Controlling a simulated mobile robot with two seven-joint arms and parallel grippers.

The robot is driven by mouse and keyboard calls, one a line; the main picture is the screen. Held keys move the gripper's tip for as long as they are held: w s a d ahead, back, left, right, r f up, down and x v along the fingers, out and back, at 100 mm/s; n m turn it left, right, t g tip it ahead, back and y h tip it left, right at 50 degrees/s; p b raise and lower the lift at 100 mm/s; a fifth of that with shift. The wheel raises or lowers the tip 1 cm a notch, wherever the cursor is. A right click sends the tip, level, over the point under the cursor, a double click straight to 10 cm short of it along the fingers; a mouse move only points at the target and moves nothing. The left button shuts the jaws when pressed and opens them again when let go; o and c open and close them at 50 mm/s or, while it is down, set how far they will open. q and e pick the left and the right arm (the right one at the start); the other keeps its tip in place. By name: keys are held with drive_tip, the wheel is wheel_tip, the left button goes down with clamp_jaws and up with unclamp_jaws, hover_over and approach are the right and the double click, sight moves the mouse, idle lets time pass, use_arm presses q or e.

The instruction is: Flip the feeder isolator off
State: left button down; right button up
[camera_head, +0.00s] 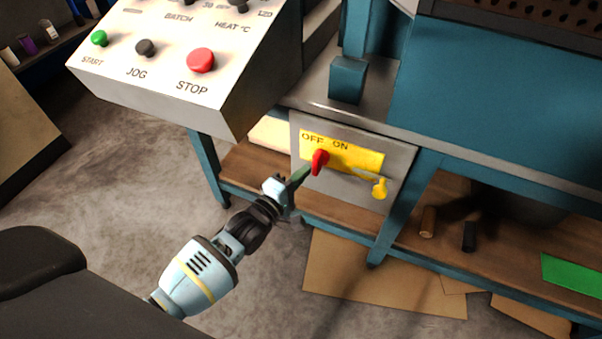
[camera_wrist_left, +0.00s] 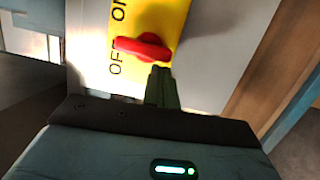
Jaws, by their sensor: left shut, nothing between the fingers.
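The feeder isolator is a grey box (camera_head: 352,193) with a yellow plate (camera_head: 365,158) marked OFF and ON, under the machine's table. Its red handle (camera_head: 320,161) also shows in the wrist view (camera_wrist_left: 142,47). One end of the handle points between the two words, nearer OFF in the wrist view. My left gripper (camera_head: 303,176) is shut and empty, with its fingertips at the handle's lower end. In the wrist view the fingertips (camera_wrist_left: 160,74) are right beside the handle; I cannot tell if they touch. My right gripper is not in view.
A yellow padlock (camera_head: 380,188) hangs at the plate's right. The control panel (camera_head: 150,75) with START, JOG and a red STOP button overhangs to the upper left. A blue leg (camera_head: 405,210) stands right of the box.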

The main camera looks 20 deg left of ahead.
use_arm(q)
drive_tip(key=shift+f+n, duration=0.1)
drive_tip(key=shift+n, duration=0.3)
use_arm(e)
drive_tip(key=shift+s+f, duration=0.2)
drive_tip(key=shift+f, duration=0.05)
use_arm(q)
drive_tip(key=shift+d+f+n+b, duration=0.2)
drive_tip(key=shift+n+b, duration=0.25)
drive_tip(key=shift+n, duration=0.15)
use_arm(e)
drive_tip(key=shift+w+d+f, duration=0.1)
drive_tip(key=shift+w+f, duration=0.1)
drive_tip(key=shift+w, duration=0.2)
